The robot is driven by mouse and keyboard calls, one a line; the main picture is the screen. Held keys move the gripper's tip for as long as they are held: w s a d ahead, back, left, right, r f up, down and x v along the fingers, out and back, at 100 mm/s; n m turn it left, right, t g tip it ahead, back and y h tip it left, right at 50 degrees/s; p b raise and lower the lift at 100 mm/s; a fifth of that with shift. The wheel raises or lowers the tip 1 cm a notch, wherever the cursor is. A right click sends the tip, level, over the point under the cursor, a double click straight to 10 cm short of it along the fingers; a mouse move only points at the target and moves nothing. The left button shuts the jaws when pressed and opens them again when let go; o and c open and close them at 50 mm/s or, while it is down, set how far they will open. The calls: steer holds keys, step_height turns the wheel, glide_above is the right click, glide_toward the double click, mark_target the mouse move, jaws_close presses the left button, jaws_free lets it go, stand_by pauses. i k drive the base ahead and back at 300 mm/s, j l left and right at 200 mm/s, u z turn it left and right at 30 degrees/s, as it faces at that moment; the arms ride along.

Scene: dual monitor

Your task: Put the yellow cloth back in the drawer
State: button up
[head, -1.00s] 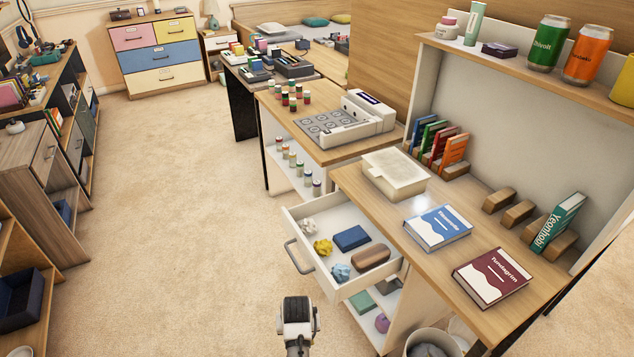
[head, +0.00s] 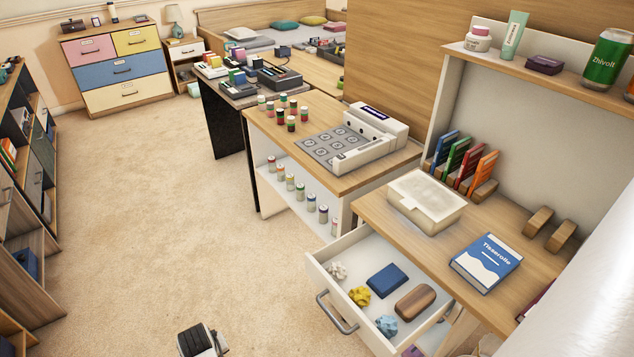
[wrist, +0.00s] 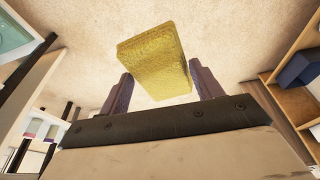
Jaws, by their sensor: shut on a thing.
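In the wrist view, a yellow block-shaped piece (wrist: 155,50), which looks like the folded yellow cloth, is held between the two fingers of my gripper (wrist: 160,74). The gripper is shut on it, above the beige carpet. In the head view, the white drawer (head: 322,283) is pulled open under the wooden desk. A dark part of my arm's end shows at the bottom edge, left of and in front of the drawer; the held cloth is not visible there.
The drawer holds a white crumpled piece (head: 338,271), a yellow crumpled piece (head: 360,295), a blue box (head: 387,280), a brown case (head: 415,301) and a light-blue crumpled piece (head: 386,326). A lidded box (head: 426,200) and blue book (head: 486,264) lie on the desk. Carpet at left is clear.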

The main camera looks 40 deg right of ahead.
mark_target(362, 260)
steer(key=i+j, duration=0.1)
steer(key=i, duration=0.35)
steer(key=i+z, duration=0.1)
steer(key=i, duration=0.4)
steer(key=z, duration=0.35)
steer(key=i+j+z, duration=0.1)
steer(key=z, duration=0.25)
steer(key=j+z, duration=0.2)
steer(key=z, duration=0.15)
